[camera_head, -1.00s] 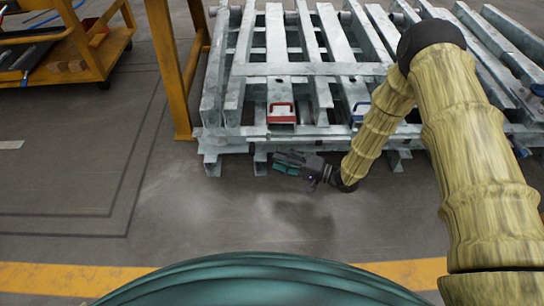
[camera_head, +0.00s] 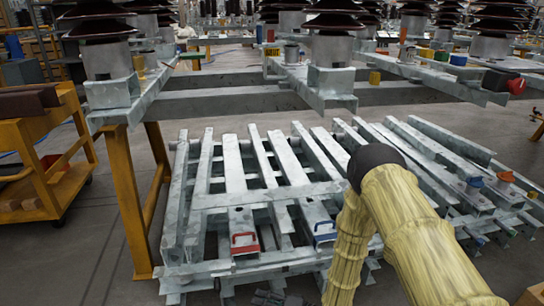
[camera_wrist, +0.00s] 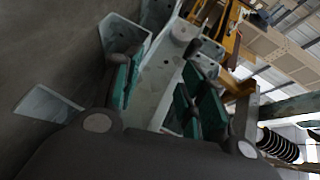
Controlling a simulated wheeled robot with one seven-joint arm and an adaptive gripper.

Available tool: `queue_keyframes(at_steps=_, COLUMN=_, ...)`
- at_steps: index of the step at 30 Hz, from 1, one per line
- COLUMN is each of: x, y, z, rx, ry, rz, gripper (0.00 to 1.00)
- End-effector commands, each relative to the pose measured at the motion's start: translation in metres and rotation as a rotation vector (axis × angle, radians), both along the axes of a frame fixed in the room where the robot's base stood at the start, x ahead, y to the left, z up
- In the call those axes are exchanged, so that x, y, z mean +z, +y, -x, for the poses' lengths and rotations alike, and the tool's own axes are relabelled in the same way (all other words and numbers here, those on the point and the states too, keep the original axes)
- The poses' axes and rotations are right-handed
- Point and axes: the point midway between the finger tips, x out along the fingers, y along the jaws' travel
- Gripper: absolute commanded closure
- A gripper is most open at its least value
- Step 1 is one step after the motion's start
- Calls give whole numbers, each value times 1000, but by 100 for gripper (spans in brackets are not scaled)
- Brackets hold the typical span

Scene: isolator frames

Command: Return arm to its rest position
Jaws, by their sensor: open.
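My gripper (camera_wrist: 155,98) shows in the wrist view with its teal-padded fingers spread apart and nothing held between them. A grey metal beam lies beyond the fingers. In the head view my yellow-sleeved arm comes in from the lower right and bends down in front of the stacked frames. Only a dark bit of my gripper (camera_head: 272,298) shows at the bottom edge there; the rest is cut off.
A raised steel frame (camera_head: 215,103) carries insulators behind. A yellow cart (camera_head: 42,160) stands left. Floor at lower left is clear.

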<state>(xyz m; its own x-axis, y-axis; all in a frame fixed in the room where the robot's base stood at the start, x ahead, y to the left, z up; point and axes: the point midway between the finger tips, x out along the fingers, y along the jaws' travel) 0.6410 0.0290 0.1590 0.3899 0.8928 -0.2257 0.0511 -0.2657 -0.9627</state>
Motion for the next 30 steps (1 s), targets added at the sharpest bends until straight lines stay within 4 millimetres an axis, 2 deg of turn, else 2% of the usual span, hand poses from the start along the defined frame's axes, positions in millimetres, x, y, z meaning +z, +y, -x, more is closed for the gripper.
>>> queue_keyframes(at_steps=1, x=2, y=-14, z=10, rx=-39, ry=-2, rz=78, gripper=58)
queue_keyframes(at_steps=5, x=-15, y=-55, z=41, rx=-116, ry=-6, rz=316, gripper=58)
queue_keyframes(at_steps=8, x=-24, y=-90, z=73, rx=-138, ry=16, rz=504, gripper=58)
queue_keyframes(at_steps=13, x=-27, y=-152, z=146, rx=-107, ry=99, rz=814, gripper=58)
queue_keyframes(at_steps=18, x=-15, y=-201, z=221, rx=-14, ry=207, rz=1044, gripper=58)
queue_keyframes(at_steps=24, x=8, y=-237, z=288, rx=96, ry=318, rz=1196, gripper=58)
queue_keyframes(at_steps=30, x=36, y=-257, z=338, rx=193, ry=408, rz=1283, gripper=58)
